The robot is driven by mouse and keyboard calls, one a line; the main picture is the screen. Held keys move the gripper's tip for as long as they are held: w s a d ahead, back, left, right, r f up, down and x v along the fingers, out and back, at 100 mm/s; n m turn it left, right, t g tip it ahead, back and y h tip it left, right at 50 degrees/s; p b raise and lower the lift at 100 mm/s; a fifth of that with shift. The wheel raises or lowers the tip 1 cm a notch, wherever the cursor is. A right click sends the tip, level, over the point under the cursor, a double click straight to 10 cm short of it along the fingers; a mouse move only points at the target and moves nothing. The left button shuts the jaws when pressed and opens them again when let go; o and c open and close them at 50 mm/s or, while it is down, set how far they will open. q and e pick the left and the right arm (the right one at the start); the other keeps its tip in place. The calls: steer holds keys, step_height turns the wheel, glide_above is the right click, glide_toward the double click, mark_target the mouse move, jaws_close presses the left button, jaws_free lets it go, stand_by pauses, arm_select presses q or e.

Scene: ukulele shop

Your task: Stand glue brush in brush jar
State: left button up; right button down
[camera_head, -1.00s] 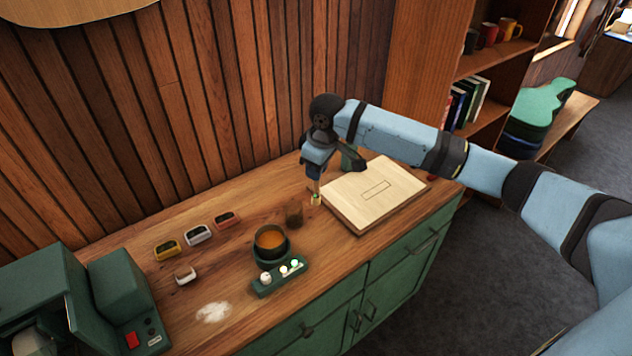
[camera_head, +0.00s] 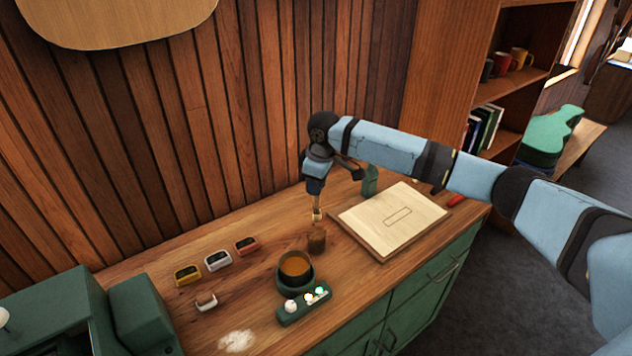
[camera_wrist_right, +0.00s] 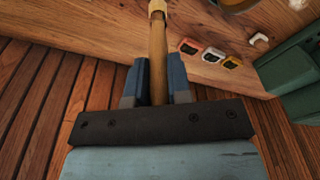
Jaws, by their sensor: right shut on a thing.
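The glue brush (camera_head: 317,206) hangs roughly upright from my right gripper (camera_head: 314,190), its pale head down. The brush jar (camera_head: 317,241), a small brown see-through jar, stands on the bench. In the head view the brush head is just above the jar's mouth, and a small gap shows between them. In the right wrist view the wooden handle of the brush (camera_wrist_right: 158,50) runs between the two fingers of my right gripper (camera_wrist_right: 158,86), which are shut on it. The brush head is at the top edge there. I cannot make out the jar in that view. My left gripper is not in view.
A pot of amber glue (camera_head: 295,266) on a green base with knobs stands in front of the jar. A pale wooden board (camera_head: 390,220) lies to the right. A green machine (camera_head: 145,315) stands at the far left.

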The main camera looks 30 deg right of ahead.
mark_target(316, 207)
step_height(316, 207, down, 3)
steer(key=shift+r+b, duration=0.15)
steer(key=shift+b, duration=0.95)
steer(key=shift+f+b, duration=0.5)
steer(key=shift+b, duration=0.2)
steer(key=shift+f, duration=0.15)
step_height(316, 207, down, 2)
steer(key=shift+f, duration=1.6)
